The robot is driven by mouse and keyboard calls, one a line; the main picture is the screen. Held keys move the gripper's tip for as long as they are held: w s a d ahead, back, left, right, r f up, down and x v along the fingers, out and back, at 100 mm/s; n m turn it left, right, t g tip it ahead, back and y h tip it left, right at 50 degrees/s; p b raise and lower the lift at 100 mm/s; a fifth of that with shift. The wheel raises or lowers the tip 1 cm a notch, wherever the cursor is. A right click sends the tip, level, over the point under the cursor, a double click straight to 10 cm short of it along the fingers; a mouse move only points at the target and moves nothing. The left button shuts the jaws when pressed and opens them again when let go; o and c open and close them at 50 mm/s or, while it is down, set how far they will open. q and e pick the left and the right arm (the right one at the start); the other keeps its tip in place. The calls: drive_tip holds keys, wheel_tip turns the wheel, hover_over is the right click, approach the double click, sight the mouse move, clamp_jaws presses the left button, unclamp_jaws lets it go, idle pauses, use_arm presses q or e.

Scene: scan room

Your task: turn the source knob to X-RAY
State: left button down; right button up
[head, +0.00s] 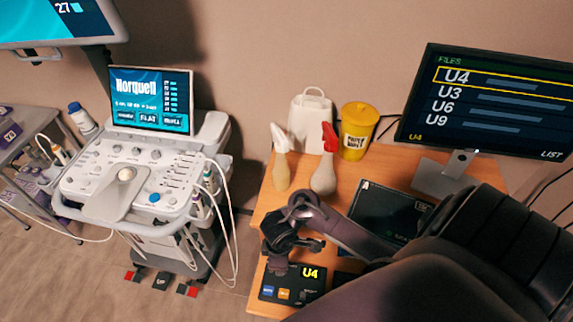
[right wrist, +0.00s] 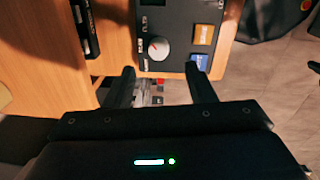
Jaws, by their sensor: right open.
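The source knob (right wrist: 159,48) is a round, pale knob on a dark control box (right wrist: 175,12). Labels beside it are too small to read, so its setting cannot be told. In the head view the box (head: 268,291) lies at the desk's front left, with a yellow U4 display; my right gripper hides the knob there. My right gripper (right wrist: 160,73) is open, its two fingers apart just short of the knob, which appears between and beyond them. It also shows in the head view (head: 281,264) over the box's back edge. My left gripper is not in view.
The box has an orange button (right wrist: 203,35) and a blue button (right wrist: 199,61) close to the right finger. A dark panel (head: 385,213), spray bottles (head: 323,178), a yellow bin (head: 357,135) and a monitor (head: 490,105) stand behind. An ultrasound cart (head: 140,185) is left.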

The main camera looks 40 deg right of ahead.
drive_tip(key=f+b, duration=0.1)
drive_tip(key=f, duration=0.1)
drive_tip(key=f+b, duration=0.1)
drive_tip(key=f, duration=0.1)
drive_tip(key=f+b, duration=0.1)
drive_tip(key=f, duration=0.1)
drive_tip(key=shift+w+d+f, duration=0.2)
drive_tip(key=shift+w+f, duration=0.1)
drive_tip(key=shift+f, duration=0.45)
drive_tip(key=c, duration=1)
